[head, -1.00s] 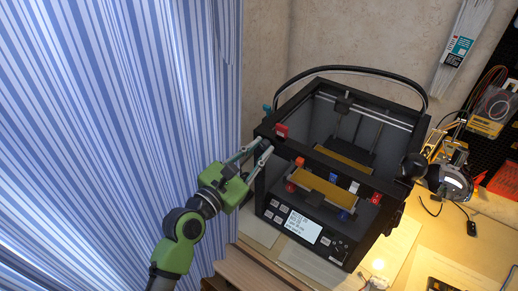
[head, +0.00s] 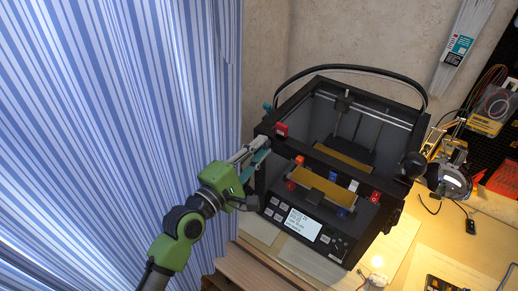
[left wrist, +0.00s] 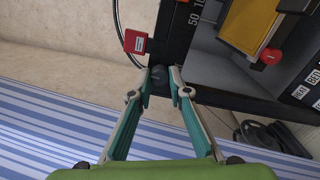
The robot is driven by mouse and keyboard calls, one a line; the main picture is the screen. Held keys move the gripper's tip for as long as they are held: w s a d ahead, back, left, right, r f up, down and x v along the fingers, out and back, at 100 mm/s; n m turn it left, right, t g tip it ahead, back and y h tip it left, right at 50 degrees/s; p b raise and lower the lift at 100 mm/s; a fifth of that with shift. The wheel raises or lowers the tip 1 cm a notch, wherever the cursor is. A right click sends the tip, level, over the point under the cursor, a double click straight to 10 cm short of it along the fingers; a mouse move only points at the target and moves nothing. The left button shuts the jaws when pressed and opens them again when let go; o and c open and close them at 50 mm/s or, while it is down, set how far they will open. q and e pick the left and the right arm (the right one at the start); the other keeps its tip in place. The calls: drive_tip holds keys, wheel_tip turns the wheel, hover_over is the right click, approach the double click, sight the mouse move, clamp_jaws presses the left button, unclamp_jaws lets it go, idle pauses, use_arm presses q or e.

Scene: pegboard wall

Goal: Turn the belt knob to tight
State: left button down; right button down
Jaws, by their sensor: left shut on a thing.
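The black 3D printer (head: 385,215) stands on the desk, with its lit screen facing front. My left gripper (head: 264,145) is at the printer's upper left front corner, below a red block (head: 281,129). In the left wrist view, the fingers (left wrist: 159,76) close on a small dark knob (left wrist: 159,80) at the frame's edge, which I take as the belt knob. In the head view the fingers hide this knob, and I cannot read its setting. The red block (left wrist: 135,42) also shows just beyond the fingers. My right gripper is not in view.
A blue striped curtain (head: 120,100) hangs close to my left arm. A black cable loops over the printer. A wooden drawer unit (head: 250,272) stands below the gripper. A lamp and tools sit on the desk to the right.

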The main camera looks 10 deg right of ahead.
use_arm(q)
drive_tip(key=m, duration=0.5)
drive_tip(key=shift+m, duration=0.4)
drive_tip(key=m, duration=0.5)
drive_tip(key=shift+m+b, duration=0.3)
drive_tip(key=shift+b, duration=0.05)
drive_tip(key=c, duration=1.9)
unclamp_jaws()
drive_tip(key=v, duration=1.2)
drive_tip(key=shift+w+f, duration=0.1)
